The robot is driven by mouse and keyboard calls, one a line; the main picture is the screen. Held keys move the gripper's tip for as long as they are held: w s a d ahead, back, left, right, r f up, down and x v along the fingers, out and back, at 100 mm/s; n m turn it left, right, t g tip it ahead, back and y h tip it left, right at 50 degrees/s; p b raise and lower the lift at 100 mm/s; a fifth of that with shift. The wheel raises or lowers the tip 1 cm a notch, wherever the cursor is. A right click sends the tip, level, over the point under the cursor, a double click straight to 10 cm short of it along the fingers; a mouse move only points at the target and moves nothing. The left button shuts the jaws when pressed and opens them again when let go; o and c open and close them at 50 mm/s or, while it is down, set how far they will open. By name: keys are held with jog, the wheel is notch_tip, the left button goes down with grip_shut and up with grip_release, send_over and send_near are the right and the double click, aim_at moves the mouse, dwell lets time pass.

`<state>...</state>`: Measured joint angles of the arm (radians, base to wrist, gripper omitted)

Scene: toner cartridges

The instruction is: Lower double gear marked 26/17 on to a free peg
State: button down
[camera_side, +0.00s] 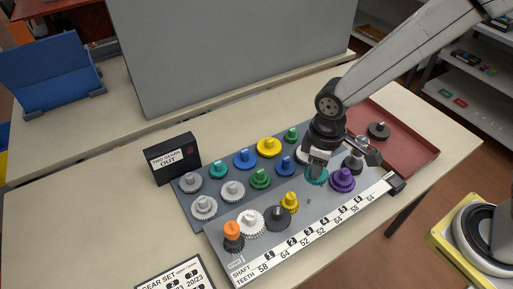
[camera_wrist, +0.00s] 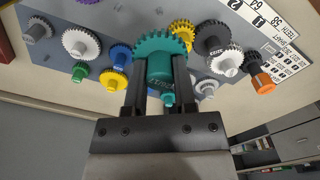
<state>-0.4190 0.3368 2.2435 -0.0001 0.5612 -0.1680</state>
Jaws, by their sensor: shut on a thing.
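My gripper (camera_wrist: 158,78) is shut on a teal double gear (camera_wrist: 160,50), its fingers on either side of the narrower hub. Marking on the hub is too small to read surely. The large toothed disc faces away from the wrist. In the side view my gripper (camera_side: 318,163) holds the teal gear (camera_side: 316,177) over the grey board (camera_side: 320,210), between a blue gear and a purple gear (camera_side: 342,179). I cannot tell whether the gear touches the board or a peg. A small dark spot on the board lies just in front; whether it is a free peg is unclear.
Several gears stand close around on the board, including yellow (camera_side: 289,201), dark grey (camera_side: 278,217), white (camera_side: 250,222) and blue (camera_side: 285,166) ones. A label strip (camera_side: 310,232) runs along the front. A red tray (camera_side: 420,155) holding a dark gear (camera_side: 379,130) lies right.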

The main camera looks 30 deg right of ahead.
jog(key=shift+w+d, duration=0.2)
jog(key=shift+w, duration=0.4)
jog(key=w+d+f+m, duration=0.2)
jog(key=w+d+m, duration=0.2)
jog(key=w+d, duration=1.6)
jog(key=shift+w+f, duration=0.4)
jog(key=shift+w, duration=0.4)
jog(key=shift+f, duration=0.2)
jog(key=shift+f, duration=2.05)
jog(key=shift+f, duration=0.2)
jog(key=shift+f, duration=1.75)
jog(key=shift+f, duration=1.2)
